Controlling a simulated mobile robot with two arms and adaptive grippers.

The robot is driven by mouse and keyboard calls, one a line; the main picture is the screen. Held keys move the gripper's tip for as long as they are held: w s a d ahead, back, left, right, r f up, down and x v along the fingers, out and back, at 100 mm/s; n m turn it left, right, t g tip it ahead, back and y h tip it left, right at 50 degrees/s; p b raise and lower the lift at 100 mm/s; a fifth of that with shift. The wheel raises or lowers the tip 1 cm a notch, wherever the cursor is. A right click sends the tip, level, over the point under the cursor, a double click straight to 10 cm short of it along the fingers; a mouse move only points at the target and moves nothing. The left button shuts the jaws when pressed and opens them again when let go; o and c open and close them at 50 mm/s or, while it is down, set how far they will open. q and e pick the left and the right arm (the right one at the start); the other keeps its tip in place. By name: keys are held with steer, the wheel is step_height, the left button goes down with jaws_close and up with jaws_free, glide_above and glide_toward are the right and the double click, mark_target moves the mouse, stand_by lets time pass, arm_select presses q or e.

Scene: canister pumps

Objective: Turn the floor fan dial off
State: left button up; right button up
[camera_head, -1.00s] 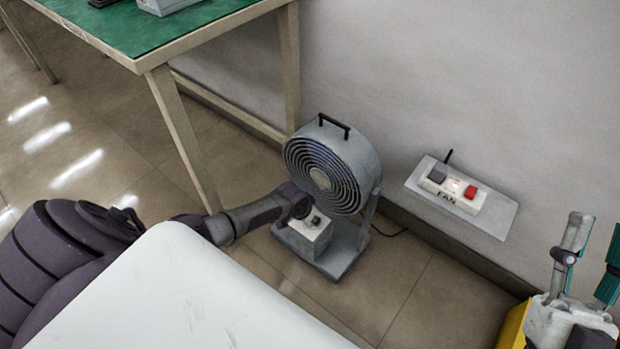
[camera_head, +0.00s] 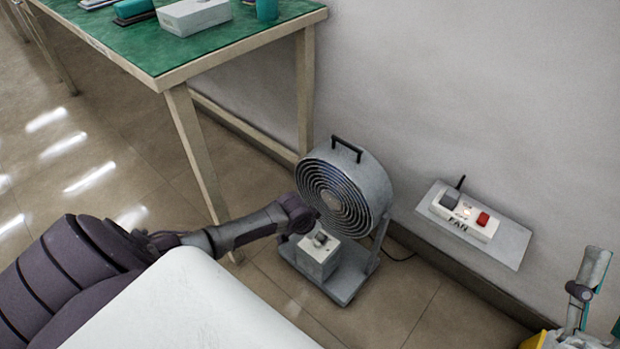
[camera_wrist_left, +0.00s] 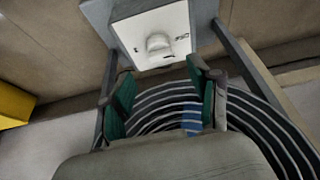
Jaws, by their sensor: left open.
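The grey floor fan (camera_head: 345,190) stands on the floor by the wall. Its white control box (camera_head: 316,262) sits on the fan's base and carries a grey dial (camera_head: 321,239). In the left wrist view the dial (camera_wrist_left: 158,43) shows near the top, with small dark marks on either side, too small to read. My left gripper (camera_wrist_left: 162,72) is open and empty there, its green-padded fingers apart, between the box and the fan grille. In the head view its fingers are hidden behind my wrist. My right gripper (camera_head: 601,300) is partly cut off at the lower right, its fingers apart.
A wall ledge (camera_head: 515,241) right of the fan holds a white FAN panel (camera_head: 468,218) with a red switch (camera_head: 482,219). A green-topped table (camera_head: 150,50) stands behind at left, its leg close to my left arm.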

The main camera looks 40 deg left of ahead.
arm_select(q)
steer(key=shift+v, duration=2.55)
steer(key=shift+d, duration=0.15)
